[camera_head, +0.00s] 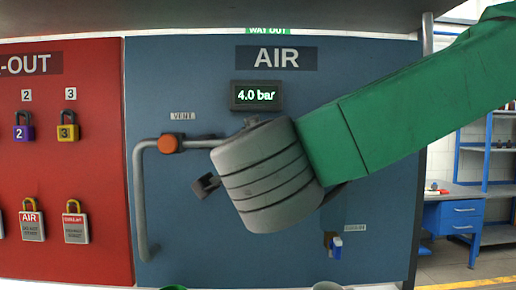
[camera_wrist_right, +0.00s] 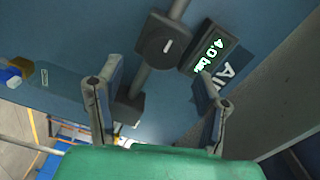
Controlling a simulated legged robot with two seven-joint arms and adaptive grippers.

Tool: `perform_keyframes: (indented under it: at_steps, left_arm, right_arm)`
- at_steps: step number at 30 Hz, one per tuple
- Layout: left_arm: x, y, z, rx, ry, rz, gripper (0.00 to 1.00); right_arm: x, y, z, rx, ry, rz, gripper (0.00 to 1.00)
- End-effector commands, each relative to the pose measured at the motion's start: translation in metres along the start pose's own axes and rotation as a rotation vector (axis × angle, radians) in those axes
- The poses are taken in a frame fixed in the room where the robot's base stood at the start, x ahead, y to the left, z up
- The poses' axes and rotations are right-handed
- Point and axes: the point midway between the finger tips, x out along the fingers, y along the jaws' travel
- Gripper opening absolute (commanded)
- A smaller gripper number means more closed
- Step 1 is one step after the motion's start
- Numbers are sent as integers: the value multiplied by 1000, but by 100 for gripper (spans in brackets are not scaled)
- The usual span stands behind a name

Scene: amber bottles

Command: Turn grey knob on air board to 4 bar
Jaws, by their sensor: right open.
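The blue air board (camera_head: 190,80) fills the middle of the head view. Its display (camera_head: 257,95) reads 4.0 bar, and the same reading shows on the display in the wrist view (camera_wrist_right: 213,48). The dark grey knob (camera_wrist_right: 160,40), with a short white mark, sits beside the display in the wrist view. In the head view my right wrist hides it. My right gripper (camera_wrist_right: 153,82) is open, its two fingers spread in front of the board with nothing held. The knob lies beyond the fingertips, apart from them in the picture. My left gripper is not in view.
An orange vent knob (camera_head: 168,143) sits on a grey pipe (camera_head: 141,205) left of my wrist. A blue valve handle (camera_head: 336,243) is low on the board. A red lock-out board (camera_head: 95,170) with several padlocks adjoins at left. A blue workbench (camera_head: 455,215) stands behind at right.

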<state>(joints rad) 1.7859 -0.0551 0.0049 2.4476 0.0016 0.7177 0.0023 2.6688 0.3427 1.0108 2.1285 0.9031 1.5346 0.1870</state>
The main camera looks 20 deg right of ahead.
Motion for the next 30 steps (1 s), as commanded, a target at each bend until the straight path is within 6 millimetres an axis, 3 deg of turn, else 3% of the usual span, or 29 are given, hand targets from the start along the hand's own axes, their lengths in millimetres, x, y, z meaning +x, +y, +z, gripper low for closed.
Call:
perform_keyframes:
  at_steps: [3, 9, 23, 26, 29, 30]
  left_arm:
    - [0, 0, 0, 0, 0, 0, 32]
    - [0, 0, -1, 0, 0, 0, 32]
    - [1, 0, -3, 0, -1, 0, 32]
    - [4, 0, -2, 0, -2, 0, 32]
    - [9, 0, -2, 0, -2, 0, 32]
    - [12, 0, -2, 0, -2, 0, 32]
  right_arm:
    - [-25, 0, 1, -3, -3, -3, 61]
    - [-49, 1, 1, -1, -1, 1, 61]
    - [-52, 6, 3, -9, -4, 6, 61]
    - [-40, 30, 14, -59, -28, 25, 61]
    - [-21, 81, 35, -158, -86, 63, 61]
    - [-13, 108, 45, -211, -119, 82, 61]
